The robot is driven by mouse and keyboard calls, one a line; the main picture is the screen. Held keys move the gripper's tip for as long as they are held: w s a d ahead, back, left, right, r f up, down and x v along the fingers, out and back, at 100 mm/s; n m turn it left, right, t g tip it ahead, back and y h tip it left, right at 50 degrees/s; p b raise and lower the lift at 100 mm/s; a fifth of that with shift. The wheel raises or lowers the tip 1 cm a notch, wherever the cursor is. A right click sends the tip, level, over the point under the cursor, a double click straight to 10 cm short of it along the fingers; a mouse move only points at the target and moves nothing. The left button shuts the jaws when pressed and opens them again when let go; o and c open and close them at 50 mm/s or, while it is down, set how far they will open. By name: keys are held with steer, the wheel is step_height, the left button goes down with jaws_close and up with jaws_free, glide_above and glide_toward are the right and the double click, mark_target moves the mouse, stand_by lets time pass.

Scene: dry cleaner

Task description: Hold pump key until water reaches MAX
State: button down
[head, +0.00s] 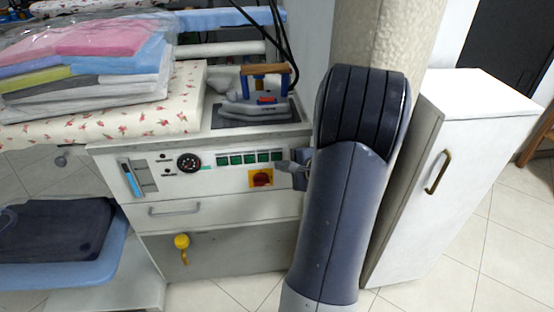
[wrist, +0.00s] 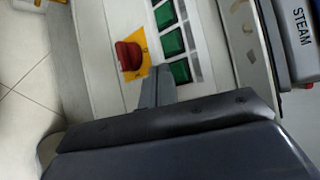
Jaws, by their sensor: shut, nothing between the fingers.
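A row of green keys (head: 248,157) sits on the white front panel of the ironing station. They also show in the wrist view (wrist: 172,42), but I cannot read which one is the pump key. My gripper (head: 284,166) is shut and empty at the right end of the row. In the wrist view its fingertips (wrist: 158,72) lie beside the lowest visible green key, and I cannot tell whether they touch it. A narrow upright gauge (head: 131,178) with blue in it is at the panel's left. Its MAX mark is too small to read.
An iron (head: 262,92) rests on top. A black dial (head: 189,162) sits left of the keys. A white cabinet (head: 455,165) stands right of my arm.

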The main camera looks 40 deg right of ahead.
steer(key=shift+s+a+b, duration=0.25)
steer(key=shift+s+a, duration=0.2)
steer(key=shift+s, duration=0.25)
steer(key=shift+s+a+b, duration=0.3)
steer(key=shift+s+a, duration=0.1)
steer(key=shift+s, duration=0.35)
steer(key=shift+s+a+b, duration=0.25)
steer(key=shift+s+a, duration=0.2)
steer(key=shift+s, duration=0.25)
steer(key=p, duration=0.1)
steer(key=w+d+p, duration=0.1)
steer(key=p, duration=0.1)
steer(key=shift+w+r, duration=0.25)
steer(key=shift+w, duration=0.05)
steer(key=shift+p, duration=0.75)
steer(key=shift+s+a+f+b, duration=0.1)
steer(key=shift+s+a+b, duration=0.4)
steer(key=shift+s, duration=0.3)
steer(key=shift+s+a+f+b, duration=0.1)
steer(key=shift+s+a+b, duration=0.4)
steer(key=shift+s, duration=0.3)
steer(key=shift+s+a+f+b, duration=0.1)
steer(key=shift+s+a+b, duration=0.35)
steer(key=shift+s, duration=0.35)
